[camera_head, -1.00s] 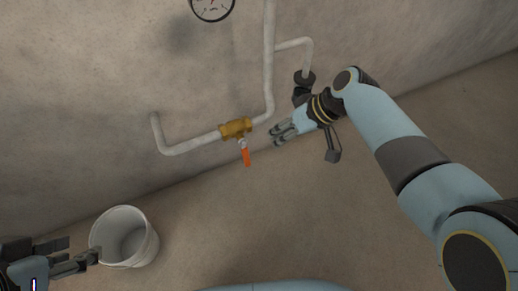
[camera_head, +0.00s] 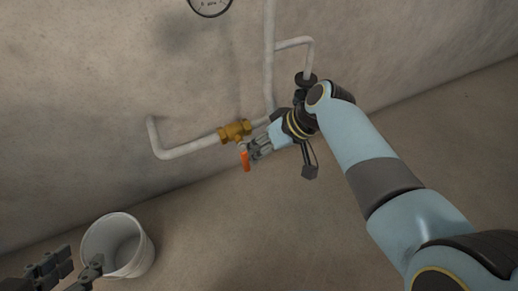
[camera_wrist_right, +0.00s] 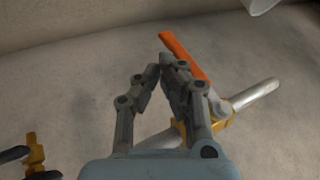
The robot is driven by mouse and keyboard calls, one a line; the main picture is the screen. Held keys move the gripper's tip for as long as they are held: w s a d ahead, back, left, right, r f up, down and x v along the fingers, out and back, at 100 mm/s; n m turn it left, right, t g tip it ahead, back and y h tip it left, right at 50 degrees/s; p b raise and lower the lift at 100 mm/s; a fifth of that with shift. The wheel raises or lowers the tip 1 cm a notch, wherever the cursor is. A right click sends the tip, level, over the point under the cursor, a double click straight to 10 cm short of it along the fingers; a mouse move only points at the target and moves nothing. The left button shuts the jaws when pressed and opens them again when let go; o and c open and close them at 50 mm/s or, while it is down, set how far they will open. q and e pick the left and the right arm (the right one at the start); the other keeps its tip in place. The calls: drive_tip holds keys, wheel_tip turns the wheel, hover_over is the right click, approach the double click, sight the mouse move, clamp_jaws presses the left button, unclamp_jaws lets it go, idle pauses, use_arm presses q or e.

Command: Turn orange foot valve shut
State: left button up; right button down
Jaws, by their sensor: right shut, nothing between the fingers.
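The orange valve handle (camera_head: 245,161) hangs down from a brass valve body (camera_head: 235,131) on the white pipe low on the wall. My right gripper (camera_head: 253,151) is shut and empty, its fingertips just right of the handle. In the right wrist view the handle (camera_wrist_right: 186,56) slants right beside the closed fingertips (camera_wrist_right: 162,72), outside them; whether they touch is unclear. The brass body is partly hidden behind a finger there. My left gripper (camera_head: 75,268) is open at the lower left, beside the bucket and far from the valve.
A white bucket (camera_head: 117,246) stands on the floor at lower left. White pipes (camera_head: 268,60) run up the wall; a branch ends at a dark fitting (camera_head: 306,78) close to my right wrist. A gauge (camera_head: 210,4) is at the top. Floor below the valve is clear.

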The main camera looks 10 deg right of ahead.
drive_tip(key=shift+s+a+f+y, duration=0.25)
drive_tip(key=shift+a+y, duration=0.35)
drive_tip(key=shift+a, duration=0.05)
use_arm(q)
drive_tip(key=shift+w+r, duration=0.1)
drive_tip(key=shift+r, duration=0.05)
use_arm(e)
drive_tip(key=shift+r, duration=0.15)
